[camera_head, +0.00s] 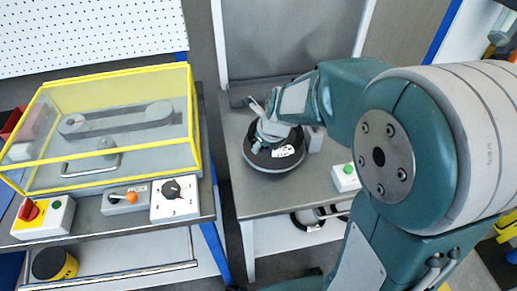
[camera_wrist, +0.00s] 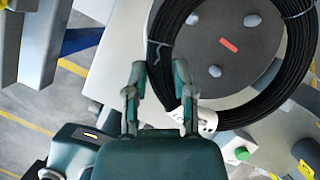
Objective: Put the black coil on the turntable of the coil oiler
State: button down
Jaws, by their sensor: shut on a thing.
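The black coil (camera_wrist: 299,70) is a ring of dark strands with a white label; in the head view it shows on the middle table (camera_head: 272,163). My gripper (camera_wrist: 159,74) has one finger on each side of the coil's near-left band and is shut on it. In the head view my gripper (camera_head: 268,122) hides part of the coil. The turntable (camera_wrist: 225,58) is a grey disc with a red mark and several light pegs. The visible pegs lie inside the ring in the wrist view. I cannot tell whether the coil rests on the turntable or is held slightly above.
A green-button box (camera_head: 345,177) stands right of the coil. Left is another table with a yellow-framed clear cover (camera_head: 110,125), a red-knob box (camera_head: 42,215) and a dial box (camera_head: 174,198). Another dark ring (camera_head: 307,221) lies on the lower shelf.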

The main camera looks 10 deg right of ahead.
aim_at(257, 156)
jog(key=shift+w+f, duration=0.85)
jog(key=shift+f, duration=0.1)
jog(key=f, duration=0.3)
jog(key=shift+w+f, duration=0.2)
jog(key=shift+f, duration=0.05)
jog(key=shift+c, duration=2.3)
grip_release()
jog(key=shift+s, duration=0.1)
